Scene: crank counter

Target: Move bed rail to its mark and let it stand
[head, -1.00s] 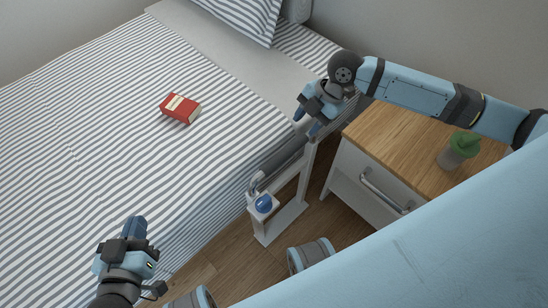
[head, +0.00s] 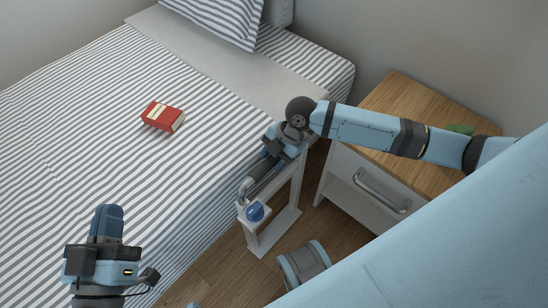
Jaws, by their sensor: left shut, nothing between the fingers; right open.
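The bed rail (head: 291,213) is a white upright frame on the floor beside the bed, with a grey curved piece (head: 244,187) and a blue round knob (head: 255,211) at its near end. My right gripper (head: 262,168) is open and points down-left over the rail's top bar. It hides part of that bar, and I cannot tell whether it touches it. My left gripper (head: 107,221) is shut and empty, over the bed's near edge at the lower left, apart from the rail. I cannot make out a mark on the floor.
The striped bed (head: 60,150) fills the left, with a red book (head: 163,116) and a pillow (head: 222,17) on it. A nightstand (head: 395,92) with a metal handle stands right of the rail. A green plant (head: 461,129) on it is mostly hidden behind my arm. Some wooden floor (head: 222,266) is bare.

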